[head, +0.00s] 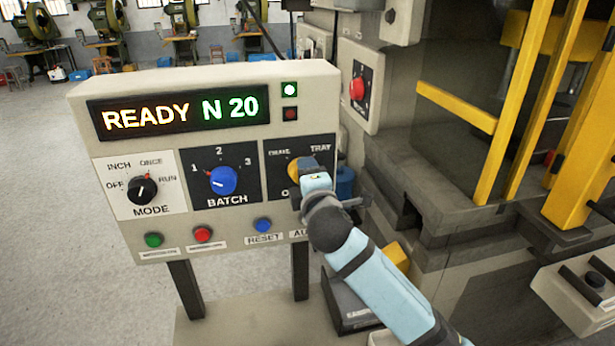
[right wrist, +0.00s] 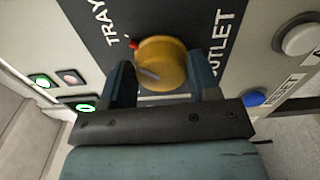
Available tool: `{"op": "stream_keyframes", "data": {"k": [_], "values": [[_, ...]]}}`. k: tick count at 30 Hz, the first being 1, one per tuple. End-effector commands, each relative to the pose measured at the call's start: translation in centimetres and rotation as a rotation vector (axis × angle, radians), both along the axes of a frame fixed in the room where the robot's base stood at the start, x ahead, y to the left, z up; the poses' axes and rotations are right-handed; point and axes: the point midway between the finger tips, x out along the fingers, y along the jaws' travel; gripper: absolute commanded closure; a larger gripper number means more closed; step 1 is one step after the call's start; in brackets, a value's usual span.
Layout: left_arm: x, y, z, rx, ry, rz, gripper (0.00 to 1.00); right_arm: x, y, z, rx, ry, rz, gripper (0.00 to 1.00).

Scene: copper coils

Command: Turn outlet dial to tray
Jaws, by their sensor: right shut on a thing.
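The yellow outlet dial (head: 294,171) is at the right end of the control box face, mostly hidden by my right gripper (head: 308,180) in the head view. The right wrist view shows the dial (right wrist: 165,58) between the two fingers of my right gripper (right wrist: 168,80), which is shut on it. A grey pointer mark on the dial points toward the left edge of that view. A small red mark (right wrist: 133,43) lies beside the dial near the TRAY label (right wrist: 100,22). The left gripper is not in view.
The display (head: 180,112) reads READY N 20, with a green lamp (head: 290,90) lit beside it. The mode dial (head: 142,190), blue batch dial (head: 223,180) and several push buttons share the panel. The press with yellow bars (head: 540,100) stands close on the right.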

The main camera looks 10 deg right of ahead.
Motion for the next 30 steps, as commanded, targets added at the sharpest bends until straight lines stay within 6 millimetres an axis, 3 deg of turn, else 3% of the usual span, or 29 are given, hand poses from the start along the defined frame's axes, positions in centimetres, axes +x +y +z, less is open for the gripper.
{"op": "stream_keyframes", "data": {"k": [21,22,24,25,30], "values": [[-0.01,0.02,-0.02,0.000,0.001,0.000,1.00,0.00,0.02,-0.06,0.078,0.000,0.001,0.68],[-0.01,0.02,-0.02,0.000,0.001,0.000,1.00,0.00,0.02,-0.05,0.078,0.000,0.001,0.42],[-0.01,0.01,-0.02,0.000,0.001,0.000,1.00,0.00,0.02,-0.05,0.078,0.000,0.001,0.26],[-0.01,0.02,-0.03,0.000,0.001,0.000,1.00,0.00,0.01,-0.05,0.077,0.000,0.001,0.21],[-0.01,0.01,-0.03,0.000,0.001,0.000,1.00,0.00,0.01,-0.04,0.077,0.000,0.000,0.21]]}}
